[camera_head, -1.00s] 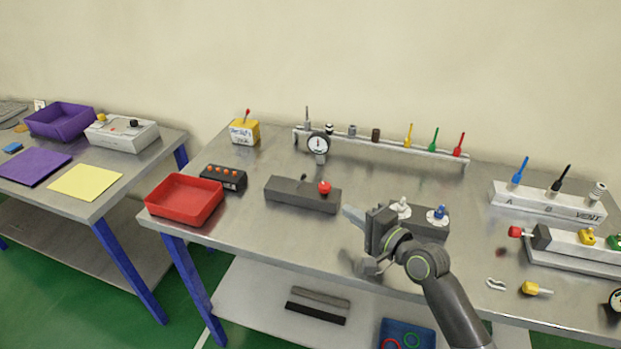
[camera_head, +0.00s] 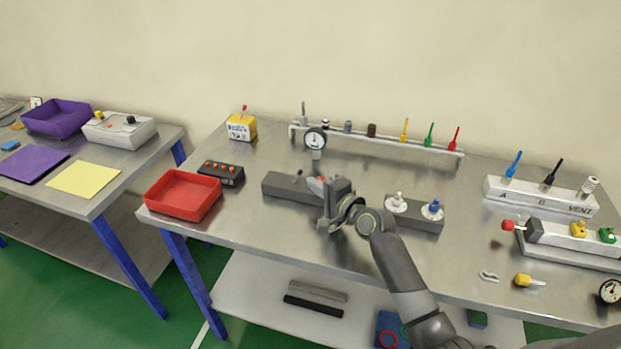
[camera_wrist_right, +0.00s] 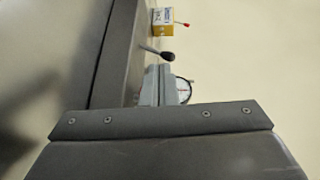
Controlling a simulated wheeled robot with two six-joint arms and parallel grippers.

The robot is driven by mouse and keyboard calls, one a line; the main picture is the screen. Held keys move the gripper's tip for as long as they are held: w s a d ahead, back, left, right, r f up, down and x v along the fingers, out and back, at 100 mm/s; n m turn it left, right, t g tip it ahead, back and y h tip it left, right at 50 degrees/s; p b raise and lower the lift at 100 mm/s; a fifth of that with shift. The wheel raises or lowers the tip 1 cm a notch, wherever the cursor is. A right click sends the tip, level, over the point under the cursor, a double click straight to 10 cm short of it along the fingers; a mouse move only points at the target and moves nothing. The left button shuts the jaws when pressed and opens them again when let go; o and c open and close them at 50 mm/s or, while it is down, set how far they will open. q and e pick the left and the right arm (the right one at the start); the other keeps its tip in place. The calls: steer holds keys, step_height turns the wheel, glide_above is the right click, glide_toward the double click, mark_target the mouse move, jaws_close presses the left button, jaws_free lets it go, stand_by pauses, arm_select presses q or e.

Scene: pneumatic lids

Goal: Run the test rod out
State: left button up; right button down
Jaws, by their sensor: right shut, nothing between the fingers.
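A dark grey block (camera_head: 281,187) lies in the middle of the table, with a short black-tipped lever (camera_head: 299,175) standing on it. A red button on its right end is almost wholly hidden by my right gripper (camera_head: 318,184). My right gripper is shut and empty at that end; I cannot tell whether it touches the button. In the right wrist view its closed fingers (camera_wrist_right: 162,85) are beside the block (camera_wrist_right: 120,50) and the lever (camera_wrist_right: 158,53). At the far right, a red-tipped rod (camera_head: 508,225) sticks out left from a dark end piece on a white base. My left gripper is out of view.
A dial gauge (camera_head: 316,139) stands behind the block, before a rail (camera_head: 385,143) of coloured tools. A red tray (camera_head: 183,195) and a black button box (camera_head: 222,174) are left. A dark plate with white and blue fittings (camera_head: 417,213) is just right of my gripper.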

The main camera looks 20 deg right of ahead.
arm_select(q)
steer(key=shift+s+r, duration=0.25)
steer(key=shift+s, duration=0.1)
arm_select(e)
steer(key=shift+w+a+r, duration=0.15)
steer(key=shift+w+a, duration=0.05)
steer(key=shift+w, duration=0.3)
steer(key=shift+w+a+r, duration=0.1)
steer(key=shift+w+a, duration=0.1)
steer(key=shift+w, duration=0.3)
